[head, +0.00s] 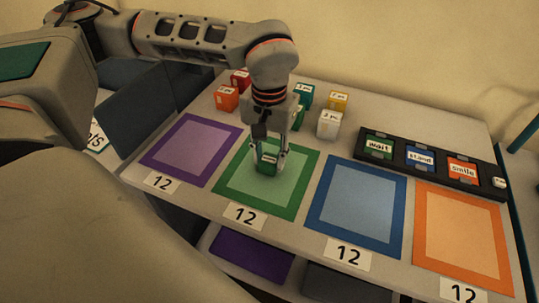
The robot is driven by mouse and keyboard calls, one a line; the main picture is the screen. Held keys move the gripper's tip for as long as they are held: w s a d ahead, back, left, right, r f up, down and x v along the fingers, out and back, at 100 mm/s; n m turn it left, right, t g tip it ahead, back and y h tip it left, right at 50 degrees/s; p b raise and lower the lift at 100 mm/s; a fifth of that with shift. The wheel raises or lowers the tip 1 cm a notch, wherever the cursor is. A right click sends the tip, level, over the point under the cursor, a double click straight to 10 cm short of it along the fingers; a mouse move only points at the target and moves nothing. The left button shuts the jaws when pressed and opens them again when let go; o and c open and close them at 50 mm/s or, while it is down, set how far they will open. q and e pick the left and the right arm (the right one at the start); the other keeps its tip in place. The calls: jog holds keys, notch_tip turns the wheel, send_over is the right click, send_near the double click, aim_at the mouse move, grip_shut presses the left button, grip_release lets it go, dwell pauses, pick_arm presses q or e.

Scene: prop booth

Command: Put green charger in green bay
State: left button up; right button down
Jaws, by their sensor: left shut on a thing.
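My left gripper (269,160) points down over the green bay (232,198), a green-bordered mat with a lighter green middle on the table. It is shut on a small green charger (267,168) with a white label on top. The charger is inside the bay's outline, towards its upper middle; I cannot tell whether it touches the mat. Another green block (303,95) with a label stands behind the arm, and part of a further green one (298,117) shows beside the wrist. My right gripper is not in view.
Purple (152,153), blue (321,221) and orange (421,244) bays lie alongside, with "12" cards in front. Red, orange, yellow (337,102) and white (328,124) blocks stand behind. A black rack (401,168) with labelled blocks is at the right. A wall closes the back.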

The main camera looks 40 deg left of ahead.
aim_at(270, 160)
pick_arm(q)
jog(key=shift+f, duration=0.1)
jog(key=o, duration=1.2)
jog(key=shift+c, duration=0.2)
notch_tip(270, 160, up, 12)
jog(key=p, duration=0.2)
jog(key=shift+r, duration=0.2)
